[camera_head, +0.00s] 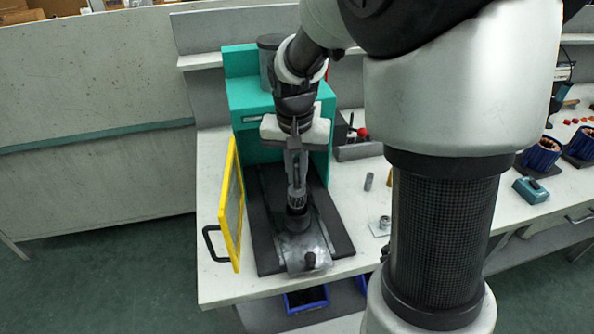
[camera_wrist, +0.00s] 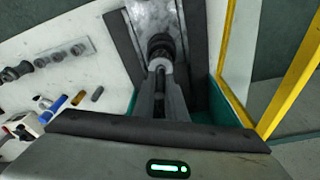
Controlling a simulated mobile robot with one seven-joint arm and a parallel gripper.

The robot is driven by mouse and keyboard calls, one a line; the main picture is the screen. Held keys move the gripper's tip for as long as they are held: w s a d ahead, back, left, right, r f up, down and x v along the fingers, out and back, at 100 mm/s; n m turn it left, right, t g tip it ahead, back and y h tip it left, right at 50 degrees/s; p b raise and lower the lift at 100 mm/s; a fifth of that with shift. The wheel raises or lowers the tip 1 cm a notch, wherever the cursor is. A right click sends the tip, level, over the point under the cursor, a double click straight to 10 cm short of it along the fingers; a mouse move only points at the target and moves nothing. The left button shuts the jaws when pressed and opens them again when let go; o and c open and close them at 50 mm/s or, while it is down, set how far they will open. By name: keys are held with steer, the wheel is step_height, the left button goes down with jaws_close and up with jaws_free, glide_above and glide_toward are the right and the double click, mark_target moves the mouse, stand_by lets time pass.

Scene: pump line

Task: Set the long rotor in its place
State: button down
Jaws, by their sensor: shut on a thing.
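My gripper (camera_head: 296,182) points down over the black bed of a teal machine and is shut on a slim grey part, which I take to be the long rotor (camera_head: 297,198). Its lower end is at the dark round mouth of a grey metal housing (camera_head: 302,250) on the bed. In the wrist view, my gripper (camera_wrist: 161,72) reaches to a pale collar beside the dark round mouth (camera_wrist: 160,44). The fingers hide most of the rotor. I cannot tell how far it is inside the housing.
A yellow-framed door (camera_head: 232,205) with a black handle stands open left of the bed. The teal machine body (camera_head: 248,95) rises behind. Small parts stand on the bench at right, with a teal box (camera_head: 531,190) and blue baskets (camera_head: 542,153) farther off.

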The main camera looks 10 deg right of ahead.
mark_target(297, 186)
steer(key=shift+f+b, duration=0.35)
steer(key=shift+f, duration=0.2)
stand_by(0.6)
steer(key=shift+f+b, duration=0.7)
steer(key=shift+f, duration=0.25)
steer(key=c, duration=1.5)
jaws_free()
steer(key=shift+r+p, duration=2)
steer(key=shift+r, duration=0.5)
